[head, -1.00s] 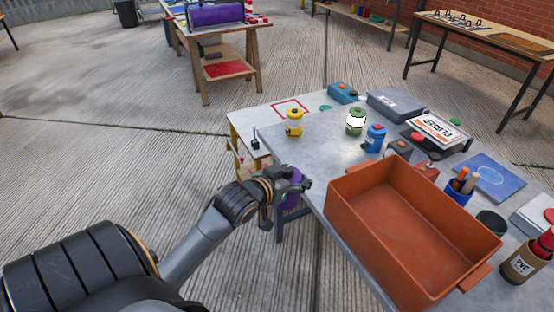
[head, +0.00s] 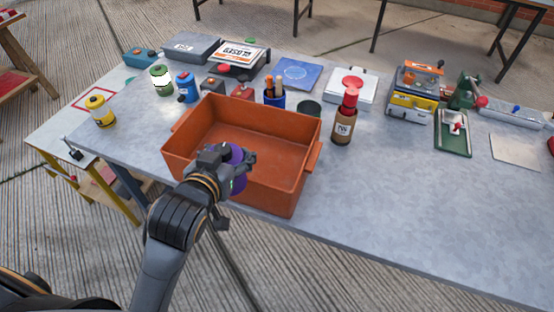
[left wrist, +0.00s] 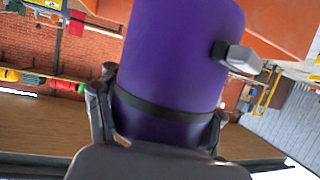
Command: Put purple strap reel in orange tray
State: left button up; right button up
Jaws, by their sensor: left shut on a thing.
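The purple strap reel (left wrist: 180,55) fills the middle of the left wrist view, a purple cylinder with a dark band. My left gripper (left wrist: 160,125) is shut on it, one finger on each side. In the head view the left gripper (head: 232,160) overlaps the near left side of the orange tray (head: 275,190), with bits of the purple reel showing around the fingers. The tray is an open, deep box near the table's front edge, and its visible inside looks empty. I cannot tell whether the reel is above the tray or just in front of its wall. My right gripper is out of view.
Behind the tray stand a blue cup of tools (head: 274,99), a blue canister (head: 186,88) and a green canister (head: 161,80). A brown PVC bottle (head: 343,120) is right of the tray. The grey table (head: 400,200) is clear at front right.

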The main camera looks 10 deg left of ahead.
aim_at(276, 162)
jog(key=i+j+z, duration=0.1)
jog(key=j+z, duration=1.3)
